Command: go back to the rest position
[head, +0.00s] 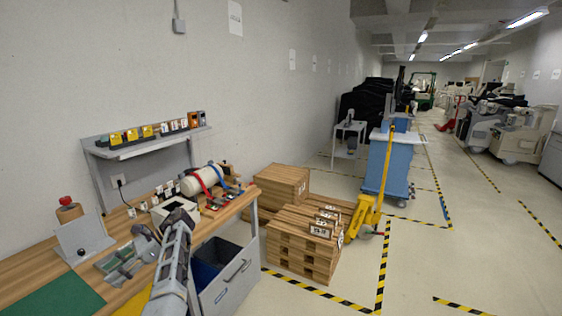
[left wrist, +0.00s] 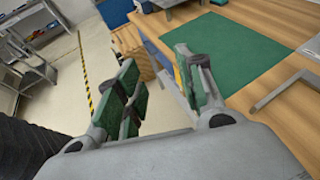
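My left gripper (head: 115,267) hangs above the wooden workbench (head: 25,268), with my left arm rising from the bottom of the head view. In the left wrist view the two fingers of my left gripper (left wrist: 158,65) stand wide apart with nothing between them. A green mat (head: 55,299) lies on the bench at lower left in the head view. It also shows beyond the fingers in the left wrist view (left wrist: 240,45). My right gripper is in neither view.
A grey shelf (head: 150,148) with small boxes stands on the bench against the wall. A grey bin (head: 228,284) is at the bench's end. Wooden pallets (head: 303,246), a yellow pallet jack (head: 362,217) and a blue cart (head: 388,168) stand beyond.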

